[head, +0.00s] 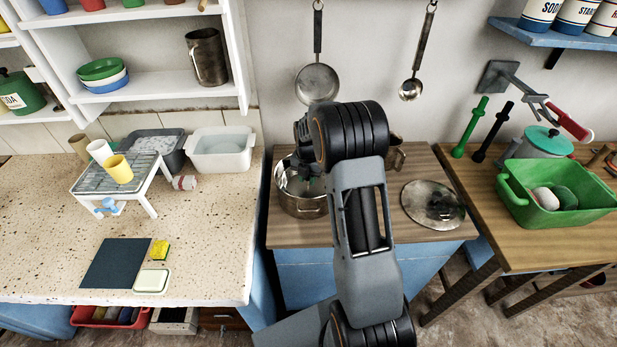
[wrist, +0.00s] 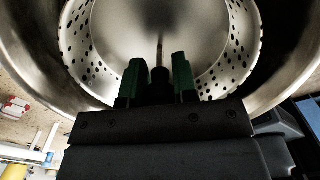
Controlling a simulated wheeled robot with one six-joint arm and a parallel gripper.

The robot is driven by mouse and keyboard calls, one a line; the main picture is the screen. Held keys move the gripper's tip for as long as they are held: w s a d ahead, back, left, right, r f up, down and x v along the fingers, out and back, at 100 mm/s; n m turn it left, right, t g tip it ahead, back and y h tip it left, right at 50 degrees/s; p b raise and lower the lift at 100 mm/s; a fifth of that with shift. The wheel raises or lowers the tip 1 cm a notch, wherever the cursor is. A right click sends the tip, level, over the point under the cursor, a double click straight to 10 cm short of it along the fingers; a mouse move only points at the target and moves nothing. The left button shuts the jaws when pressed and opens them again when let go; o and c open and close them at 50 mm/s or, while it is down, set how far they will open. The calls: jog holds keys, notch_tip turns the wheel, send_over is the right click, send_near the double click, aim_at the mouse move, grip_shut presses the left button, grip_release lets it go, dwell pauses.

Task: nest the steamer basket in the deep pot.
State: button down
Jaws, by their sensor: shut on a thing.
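The deep pot (head: 301,205) is a shiny metal pot on the wooden top, left of my arm in the head view. Its wall (wrist: 290,65) curves around the steamer basket in the wrist view. The steamer basket (wrist: 237,50) is a metal ring wall with rows of holes, a plain floor and a thin central post. My gripper (wrist: 157,82), with green fingertips, is shut on the basket at its post. The basket appears within the pot's rim. I cannot tell whether it touches the pot's bottom. In the head view my arm hides part of the pot.
A metal lid (head: 433,203) lies right of my arm. A metal jug (head: 396,155) stands partly hidden behind it. A green basin (head: 556,205) is on the right table. A speckled counter (head: 200,265) with a dish rack (head: 120,180) is at left. A pan and a ladle hang behind.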

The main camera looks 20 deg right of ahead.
jog(key=shift+f, duration=0.15)
dwell(0.5)
jog(key=shift+c, duration=1.7)
grip_release()
jog(key=shift+r+p, duration=2.2)
jog(key=shift+r, duration=1.35)
